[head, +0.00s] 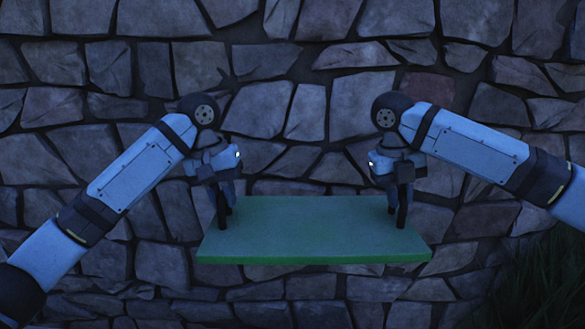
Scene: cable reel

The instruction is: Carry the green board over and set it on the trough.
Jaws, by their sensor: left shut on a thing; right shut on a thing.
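The green board (312,232) is in the middle of the head view, held up in front of a stone wall. It looks about level, with its long front edge toward me. My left gripper (223,215) is shut on the board near its left end. My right gripper (398,212) is shut on the board near its right end. The fingertips partly cover the board's ends. The trough is not visible in this view.
A wall of irregular stones (290,110) fills the background behind the board. Dark grass (545,280) shows at the lower right. No free surface is visible below the board.

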